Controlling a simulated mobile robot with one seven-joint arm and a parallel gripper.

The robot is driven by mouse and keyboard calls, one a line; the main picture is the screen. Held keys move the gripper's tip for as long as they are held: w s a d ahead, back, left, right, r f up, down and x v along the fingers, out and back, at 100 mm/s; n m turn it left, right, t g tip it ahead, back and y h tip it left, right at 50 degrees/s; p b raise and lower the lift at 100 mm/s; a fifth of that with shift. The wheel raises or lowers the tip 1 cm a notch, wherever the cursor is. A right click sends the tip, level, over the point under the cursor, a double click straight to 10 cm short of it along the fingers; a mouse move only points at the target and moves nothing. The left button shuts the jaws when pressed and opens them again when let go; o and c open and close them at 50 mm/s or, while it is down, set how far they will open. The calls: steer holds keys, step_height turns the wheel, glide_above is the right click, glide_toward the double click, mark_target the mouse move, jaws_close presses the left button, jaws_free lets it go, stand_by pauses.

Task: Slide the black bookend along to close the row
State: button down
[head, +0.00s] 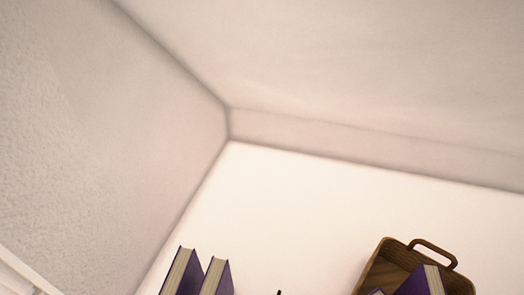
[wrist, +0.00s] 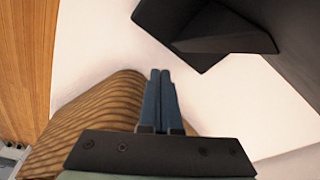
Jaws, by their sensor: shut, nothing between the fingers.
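In the wrist view my gripper (wrist: 160,76) shows two blue fingers shut together with nothing between them. A black angular piece with a bent plate (wrist: 215,35), which looks like the bookend, is just beyond and to the right of the fingertips. I cannot tell whether the fingertips touch it. In the head view two purple books (head: 182,273) stand side by side, leaning, at the bottom edge; their lower parts are cut off. The gripper is not clearly seen in the head view.
A brown wooden crate with a handle (head: 375,273) holds a purple book (head: 420,284) at lower right. In the wrist view a large dark surface (wrist: 295,35) fills the upper right, a striped wooden thing (wrist: 95,115) lies lower left, and orange wood (wrist: 28,60) runs along the left.

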steer(key=shift+s+a+f, duration=0.1)
steer(key=shift+s+f, duration=0.1)
steer(key=shift+f, duration=0.25)
steer(key=shift+s+a+f, duration=0.1)
steer(key=shift+s+f, duration=0.05)
steer(key=shift+f, duration=0.3)
steer(key=shift+w+a+f, duration=0.1)
steer(key=shift+w+a, duration=0.1)
steer(key=shift+a, duration=0.45)
steer(key=shift+w+a, duration=0.2)
steer(key=shift+a, duration=0.45)
steer(key=shift+w+a+p, duration=0.2)
steer(key=shift+w+a, duration=0.2)
steer(key=shift+a, duration=1.05)
steer(key=shift+w+a+p, duration=0.25)
steer(key=shift+w+a, duration=0.15)
steer(key=shift+a, duration=1)
steer(key=shift+w+a+p, duration=0.2)
steer(key=shift+w+a, duration=0.2)
steer(key=shift+a, duration=1.05)
steer(key=shift+w+a+b, duration=0.2)
steer(key=shift+w+a, duration=0.2)
steer(key=shift+a, duration=0.85)
steer(key=shift+w+a+b, duration=0.15)
steer(key=shift+w+a, duration=0.2)
steer(key=shift+a, duration=0.95)
steer(key=shift+w+a+b, duration=0.2)
steer(key=shift+w+a, duration=0.2)
steer(key=shift+a, duration=0.85)
steer(key=shift+d, duration=0.15)
